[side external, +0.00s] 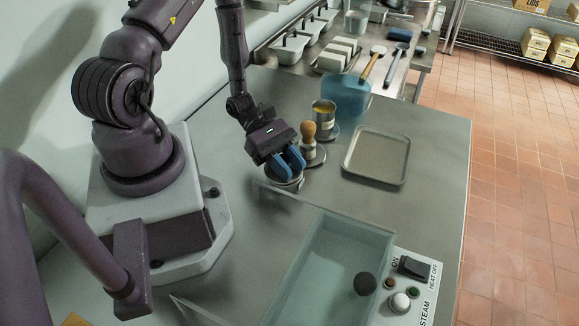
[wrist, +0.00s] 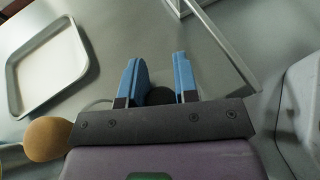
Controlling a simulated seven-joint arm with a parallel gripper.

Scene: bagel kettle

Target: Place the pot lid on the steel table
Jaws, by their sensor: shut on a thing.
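My gripper (side external: 290,163) is low over the steel table (side external: 225,135), left of the metal tray. Its blue fingers, also in the wrist view (wrist: 158,68), are shut on a dark round knob (wrist: 160,96) that looks like the pot lid's. Under the fingertips in the side external view is a round grey metal piece (side external: 284,183), apparently the lid, partly hidden by the fingers. I cannot tell whether it touches the table or rests on something else.
A wooden-knobbed tool (side external: 308,132) stands close beside my gripper, with a yellow-filled can (side external: 324,112) behind it. The metal tray (side external: 346,165) is to the right.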

